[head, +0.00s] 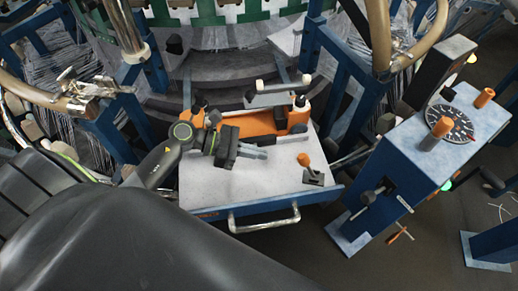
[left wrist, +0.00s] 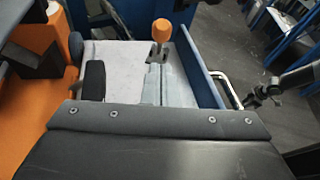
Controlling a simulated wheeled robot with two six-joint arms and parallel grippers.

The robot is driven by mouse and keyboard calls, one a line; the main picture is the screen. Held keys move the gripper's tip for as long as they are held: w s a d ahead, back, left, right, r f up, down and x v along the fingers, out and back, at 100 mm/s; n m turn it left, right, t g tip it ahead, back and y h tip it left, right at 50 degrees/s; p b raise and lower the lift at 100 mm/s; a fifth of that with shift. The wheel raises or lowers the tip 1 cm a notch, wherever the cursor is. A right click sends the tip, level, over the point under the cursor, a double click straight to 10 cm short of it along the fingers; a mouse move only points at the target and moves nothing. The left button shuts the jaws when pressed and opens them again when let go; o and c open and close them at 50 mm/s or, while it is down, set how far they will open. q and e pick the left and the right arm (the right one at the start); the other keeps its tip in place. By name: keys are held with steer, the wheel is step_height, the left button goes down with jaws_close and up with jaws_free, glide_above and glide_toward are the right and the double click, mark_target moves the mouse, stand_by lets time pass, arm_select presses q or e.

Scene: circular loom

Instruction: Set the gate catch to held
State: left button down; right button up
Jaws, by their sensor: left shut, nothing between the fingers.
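A small lever with an orange knob (head: 304,160) stands on a dark base near the right side of the pale panel (head: 250,188). It looks like the gate catch; I cannot tell its setting. The knob also shows at the top centre of the left wrist view (left wrist: 161,30). My left gripper (head: 264,153) is shut and empty, over the panel to the left of the lever, its fingertips pointing toward it and apart from it in the head view. In the left wrist view the shut fingers (left wrist: 156,86) point at the lever's base. My right gripper is not in view.
An orange block (head: 262,121) lies behind my left gripper along the panel's back. A metal handle (head: 265,222) sticks out at the front. A blue post (head: 385,180) with a dial (head: 447,128) and orange knobs stands at the right. Blue loom frames rise behind.

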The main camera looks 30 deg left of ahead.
arm_select(q)
glide_toward(309, 166)
steer(key=x, duration=0.3)
steer(key=shift+w+f, duration=0.1)
steer(key=shift+w, duration=0.05)
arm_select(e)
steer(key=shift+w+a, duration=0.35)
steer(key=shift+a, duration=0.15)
arm_select(q)
steer(key=shift+a, duration=0.1)
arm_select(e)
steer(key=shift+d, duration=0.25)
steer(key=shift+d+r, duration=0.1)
